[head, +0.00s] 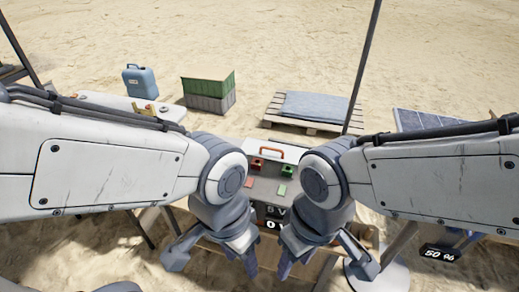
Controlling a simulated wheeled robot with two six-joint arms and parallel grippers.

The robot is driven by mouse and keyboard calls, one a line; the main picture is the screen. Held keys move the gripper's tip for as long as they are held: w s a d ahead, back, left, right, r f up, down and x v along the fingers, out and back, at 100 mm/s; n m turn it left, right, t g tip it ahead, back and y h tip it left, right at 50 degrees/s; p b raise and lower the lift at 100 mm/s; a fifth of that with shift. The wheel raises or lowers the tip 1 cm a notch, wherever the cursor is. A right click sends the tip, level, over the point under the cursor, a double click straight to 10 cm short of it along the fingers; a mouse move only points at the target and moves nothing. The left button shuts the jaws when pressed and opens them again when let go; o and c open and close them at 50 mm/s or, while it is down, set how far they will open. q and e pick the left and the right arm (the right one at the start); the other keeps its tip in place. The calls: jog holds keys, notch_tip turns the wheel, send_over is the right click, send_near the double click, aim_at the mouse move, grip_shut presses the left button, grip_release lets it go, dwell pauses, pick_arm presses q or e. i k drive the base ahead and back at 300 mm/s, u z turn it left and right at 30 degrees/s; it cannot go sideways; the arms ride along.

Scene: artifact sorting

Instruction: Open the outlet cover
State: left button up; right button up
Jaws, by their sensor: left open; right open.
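A grey box (267,183) with an orange handle (269,150) sits on a table between my two arms. On its top are a red socket-like block (256,163) and a green one (288,171), with a small red piece (249,183) and a small green piece (282,189) in front of them. I cannot tell which part is the outlet cover or whether it is open. My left gripper (212,258) and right gripper (325,264) are open and appear empty, in front of the box at its left and right. My wrists hide the box's sides.
Behind are a green and grey crate (208,93) and a pallet (302,126) with a grey sack (313,107). A pole (366,65) rises behind my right arm. Open sand lies beyond.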

aim_at(291, 155)
jog(key=z, duration=0.05)
jog(key=k, duration=0.5)
jog(key=u, duration=0.7)
jog(key=i, duration=1.45)
jog(key=z, duration=0.6)
